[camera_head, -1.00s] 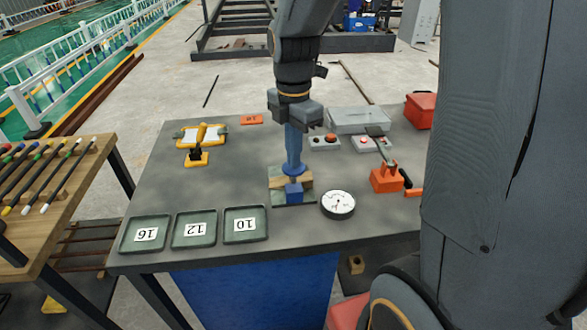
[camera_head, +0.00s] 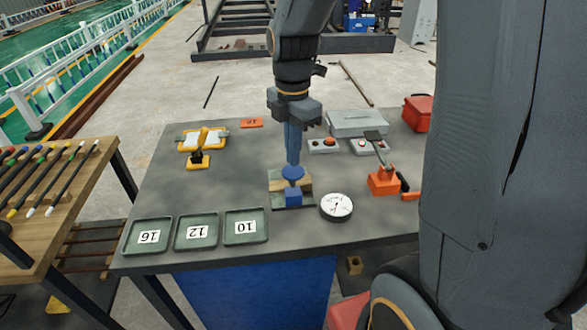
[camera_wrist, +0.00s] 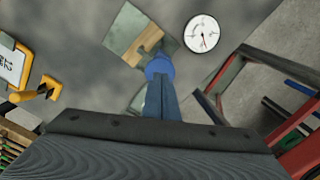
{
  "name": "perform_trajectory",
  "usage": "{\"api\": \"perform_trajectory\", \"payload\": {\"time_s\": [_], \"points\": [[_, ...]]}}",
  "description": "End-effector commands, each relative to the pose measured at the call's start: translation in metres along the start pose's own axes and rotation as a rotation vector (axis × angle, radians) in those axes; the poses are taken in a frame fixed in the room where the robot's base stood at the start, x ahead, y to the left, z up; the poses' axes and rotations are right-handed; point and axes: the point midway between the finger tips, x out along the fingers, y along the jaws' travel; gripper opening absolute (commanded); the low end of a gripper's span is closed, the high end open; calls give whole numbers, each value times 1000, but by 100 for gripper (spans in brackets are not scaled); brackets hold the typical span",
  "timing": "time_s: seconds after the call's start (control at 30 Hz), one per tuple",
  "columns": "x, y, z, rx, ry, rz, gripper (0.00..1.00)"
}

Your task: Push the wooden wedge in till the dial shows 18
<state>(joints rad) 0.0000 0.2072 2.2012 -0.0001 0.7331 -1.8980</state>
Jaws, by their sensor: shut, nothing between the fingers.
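The wooden wedge (camera_head: 304,186) lies in a small fixture on the grey bench, partly hidden by a blue round knob (camera_head: 292,173) and a blue block (camera_head: 293,196). Pale wood also shows in the wrist view (camera_wrist: 122,32). The white round dial (camera_head: 336,206) stands just right of the fixture; in the wrist view the dial (camera_wrist: 201,34) has a dark needle, but its numbers are too small to read. My gripper (camera_head: 293,160) is shut and empty, pointing down at the blue knob. I cannot tell whether its fingertips touch the knob.
Three green trays marked 16 (camera_head: 148,236), 12 (camera_head: 195,231) and 10 (camera_head: 246,226) line the front edge. A yellow fixture (camera_head: 199,160) stands left, an orange lever device (camera_head: 383,180) right. A grey box (camera_head: 357,122) and button boxes (camera_head: 323,145) are behind.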

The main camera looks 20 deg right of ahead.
Motion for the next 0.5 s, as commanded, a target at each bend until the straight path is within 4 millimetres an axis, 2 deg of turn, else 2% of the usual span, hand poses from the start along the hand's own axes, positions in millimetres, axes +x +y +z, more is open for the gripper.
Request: {"api": "perform_trajectory", "payload": {"time_s": [0.5], "points": [[-40,0,0,0,0,1,0]]}}
